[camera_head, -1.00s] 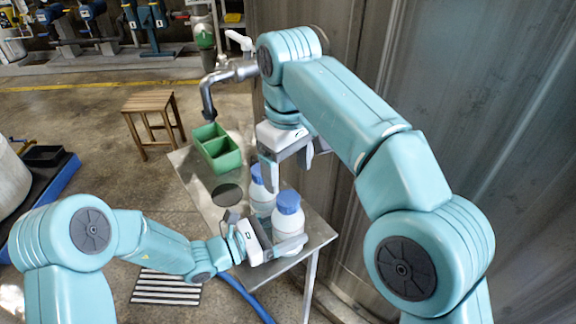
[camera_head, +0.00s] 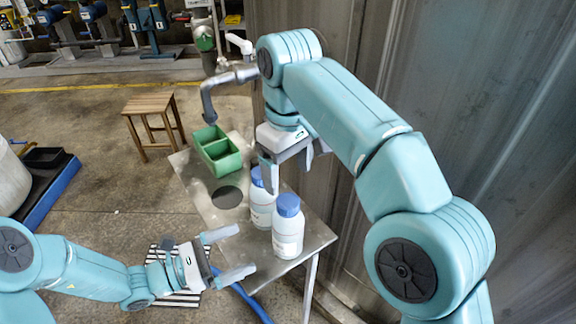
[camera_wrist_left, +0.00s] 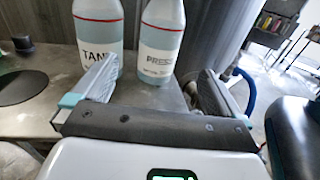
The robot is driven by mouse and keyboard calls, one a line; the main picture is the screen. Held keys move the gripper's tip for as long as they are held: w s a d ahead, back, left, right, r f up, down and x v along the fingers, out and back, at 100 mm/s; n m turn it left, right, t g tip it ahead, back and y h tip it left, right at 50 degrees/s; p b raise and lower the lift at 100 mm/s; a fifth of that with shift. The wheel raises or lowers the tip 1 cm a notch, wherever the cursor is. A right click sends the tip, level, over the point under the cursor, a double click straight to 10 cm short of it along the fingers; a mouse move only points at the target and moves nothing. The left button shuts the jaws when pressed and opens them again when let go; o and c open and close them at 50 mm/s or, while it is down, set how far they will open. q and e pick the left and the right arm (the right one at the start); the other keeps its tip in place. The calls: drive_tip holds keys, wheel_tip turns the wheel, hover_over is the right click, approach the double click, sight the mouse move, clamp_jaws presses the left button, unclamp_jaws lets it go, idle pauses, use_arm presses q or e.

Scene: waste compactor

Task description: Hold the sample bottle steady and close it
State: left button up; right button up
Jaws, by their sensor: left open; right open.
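Two white bottles with blue caps stand upright on a metal table (camera_head: 215,205). The front bottle (camera_head: 288,232) has its cap on; in the left wrist view a bottle labelled "PRESS" (camera_wrist_left: 160,45) shows at the right. The rear bottle (camera_head: 261,208) is partly hidden; a bottle labelled "TAN", its label cut off by a finger, also shows in the left wrist view (camera_wrist_left: 98,25). My left gripper (camera_head: 238,252) is open and empty, left of the bottles and apart from them. My right gripper (camera_head: 292,172) is open, pointing down above and behind the bottles, near the rear cap.
A green divided bin (camera_head: 228,165) stands at the table's far end under a grey pipe spout (camera_head: 208,105). A dark round disc (camera_head: 227,197) lies on the table. A wooden stool (camera_head: 148,103) stands beyond. A metal wall rises at the right.

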use_arm(q)
drive_tip(key=shift+v, duration=1.85)
